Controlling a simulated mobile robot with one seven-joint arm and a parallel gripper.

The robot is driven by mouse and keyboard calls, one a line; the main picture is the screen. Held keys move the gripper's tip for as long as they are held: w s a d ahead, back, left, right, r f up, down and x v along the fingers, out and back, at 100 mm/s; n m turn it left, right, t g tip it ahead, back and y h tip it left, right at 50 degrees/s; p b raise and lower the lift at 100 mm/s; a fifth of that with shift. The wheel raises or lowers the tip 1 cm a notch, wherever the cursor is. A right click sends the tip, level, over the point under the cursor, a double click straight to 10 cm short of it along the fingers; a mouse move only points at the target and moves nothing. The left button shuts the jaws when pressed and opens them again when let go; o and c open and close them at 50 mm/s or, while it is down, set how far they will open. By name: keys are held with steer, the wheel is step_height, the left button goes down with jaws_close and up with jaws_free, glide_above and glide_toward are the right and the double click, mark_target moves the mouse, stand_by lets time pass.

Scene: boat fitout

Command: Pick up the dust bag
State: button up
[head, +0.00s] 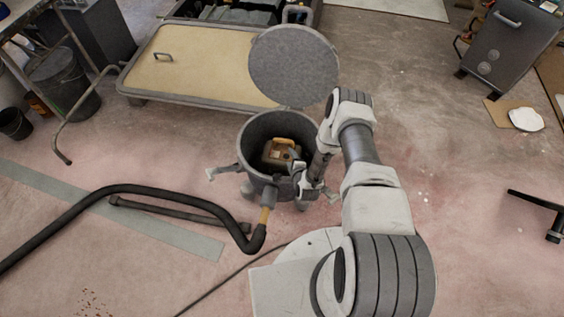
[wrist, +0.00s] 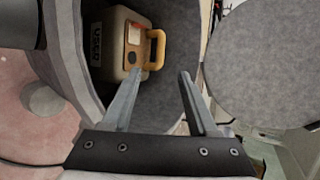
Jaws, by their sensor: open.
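The dust bag (head: 277,155) sits inside the open grey drum (head: 243,139) of a vacuum. It is a tan, boxy thing with a yellow handle on top. In the wrist view the dust bag (wrist: 112,50) shows dark lettering on its side, and its handle is upper right of my left fingertip. My gripper (wrist: 164,73) is open and empty, with its fingers pointing into the drum's mouth. The left fingertip overlaps the lower edge of the bag in the picture; I cannot tell whether they touch. The bag's lower part is in shadow.
The round grey lid (head: 294,66) stands raised behind the drum. A black hose (head: 150,190) runs from the drum's front to the left. A low tan-topped cart (head: 200,62) is behind. A dark cabinet (head: 510,45) stands at the upper right. Floor to the right is mostly clear.

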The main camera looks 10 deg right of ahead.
steer(key=b, duration=0.4)
glide_toward(282, 140)
steer(key=shift+w+a+f, duration=0.15)
steer(key=shift+w+f, duration=0.2)
steer(key=shift+f, duration=0.15)
steer(key=shift+w+a+f, duration=0.2)
steer(key=shift+w+f, duration=0.15)
steer(key=shift+f, duration=0.15)
steer(key=shift+d+b+x, duration=0.15)
steer(key=shift+b+x, duration=0.85)
steer(key=shift+x, duration=0.6)
steer(key=shift+d+b+x, duration=0.2)
steer(key=shift+b+x, duration=0.75)
steer(key=shift+x, duration=0.7)
steer(key=shift+w+r, duration=0.1)
steer(key=shift+r, duration=0.1)
steer(key=shift+c, duration=0.2)
jaws_close()
steer(key=shift+w+r, duration=0.1)
steer(key=shift+r, duration=0.15)
